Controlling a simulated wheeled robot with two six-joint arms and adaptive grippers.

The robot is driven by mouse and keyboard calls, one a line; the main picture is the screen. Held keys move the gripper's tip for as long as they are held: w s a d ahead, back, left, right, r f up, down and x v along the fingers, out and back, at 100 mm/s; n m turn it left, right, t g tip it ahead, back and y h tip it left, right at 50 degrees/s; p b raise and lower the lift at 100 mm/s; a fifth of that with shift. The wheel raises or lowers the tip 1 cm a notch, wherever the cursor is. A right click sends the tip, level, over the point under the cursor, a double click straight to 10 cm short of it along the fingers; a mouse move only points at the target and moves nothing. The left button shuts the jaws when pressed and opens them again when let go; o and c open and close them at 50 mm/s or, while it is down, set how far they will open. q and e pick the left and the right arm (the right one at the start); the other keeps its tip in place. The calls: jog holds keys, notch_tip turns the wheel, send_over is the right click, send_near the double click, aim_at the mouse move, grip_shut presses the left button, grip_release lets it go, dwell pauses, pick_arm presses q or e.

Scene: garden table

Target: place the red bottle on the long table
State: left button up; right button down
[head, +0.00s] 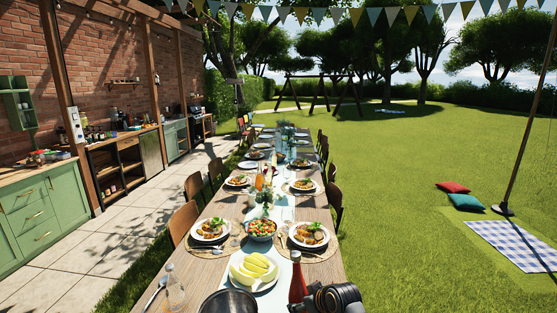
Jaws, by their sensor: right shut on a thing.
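The red bottle (297,281) is upright at the near right of the long table (215,278), with a pale cap. My right gripper (309,298) comes in from the bottom right and is shut on the bottle. Its fingertips are small and partly hidden. I cannot tell whether the bottle's base touches the table. My left gripper is not in view.
A plate of bananas (253,271) lies just left of the bottle. A dark round vessel (230,302) and a clear glass bottle (174,289) stand at the near end. A salad bowl (261,229) and plates of food (309,235) lie farther back. Chairs line both sides.

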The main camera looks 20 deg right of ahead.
aim_at(290, 300)
jog(key=shift+t+y, duration=0.3)
jog(key=shift+t, duration=0.4)
jog(key=a+p, duration=0.1)
jog(key=a+r+p, duration=0.1)
jog(key=a+p, duration=0.1)
jog(key=a, duration=0.1)
jog(key=shift+w+r, duration=0.15)
jog(key=shift+w, duration=0.25)
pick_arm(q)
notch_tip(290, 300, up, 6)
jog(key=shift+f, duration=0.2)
pick_arm(e)
jog(key=shift+w+a+f, duration=0.1)
jog(key=shift+f, duration=0.15)
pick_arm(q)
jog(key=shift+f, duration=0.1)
